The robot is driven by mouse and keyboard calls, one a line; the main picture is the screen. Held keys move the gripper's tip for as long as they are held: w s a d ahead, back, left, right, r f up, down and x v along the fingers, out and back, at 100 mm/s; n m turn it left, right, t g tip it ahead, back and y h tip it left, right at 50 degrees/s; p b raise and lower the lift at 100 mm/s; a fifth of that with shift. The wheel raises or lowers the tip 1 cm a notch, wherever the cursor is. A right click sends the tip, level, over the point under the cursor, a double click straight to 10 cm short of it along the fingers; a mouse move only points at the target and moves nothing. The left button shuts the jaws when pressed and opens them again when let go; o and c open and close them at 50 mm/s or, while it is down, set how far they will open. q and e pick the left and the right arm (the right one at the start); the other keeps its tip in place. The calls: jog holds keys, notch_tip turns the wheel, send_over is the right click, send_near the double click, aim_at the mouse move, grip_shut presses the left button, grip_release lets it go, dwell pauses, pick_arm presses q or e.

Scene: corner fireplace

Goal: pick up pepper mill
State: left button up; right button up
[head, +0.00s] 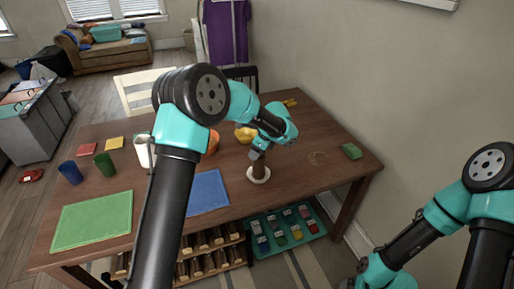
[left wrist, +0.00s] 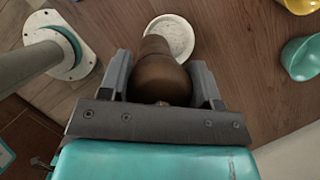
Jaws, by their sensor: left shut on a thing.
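The brown pepper mill (head: 259,168) stands upright on or just above a round white coaster (head: 266,179) at the table's front right. My left gripper (head: 258,153) is at the mill's top. In the left wrist view, the mill (left wrist: 160,78) sits between the two fingers of my left gripper (left wrist: 163,88), which is shut on its rounded upper part. The coaster (left wrist: 178,32) lies beyond it. Whether the mill's base touches the coaster is hard to tell. My right arm is at the lower right in the head view, and its fingers do not show.
A blue mat (head: 208,190) lies left of the mill and a green mat (head: 92,220) farther left. A yellow object (head: 245,134) and an orange one (head: 213,142) are behind.

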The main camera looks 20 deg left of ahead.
pick_arm(q)
jog(key=s+d+r, duration=0.1)
jog(key=s+d, duration=0.2)
jog(key=s, duration=0.9)
jog(key=shift+s+d, duration=0.15)
jog(key=shift+d, duration=0.25)
jog(key=shift+r, duration=0.1)
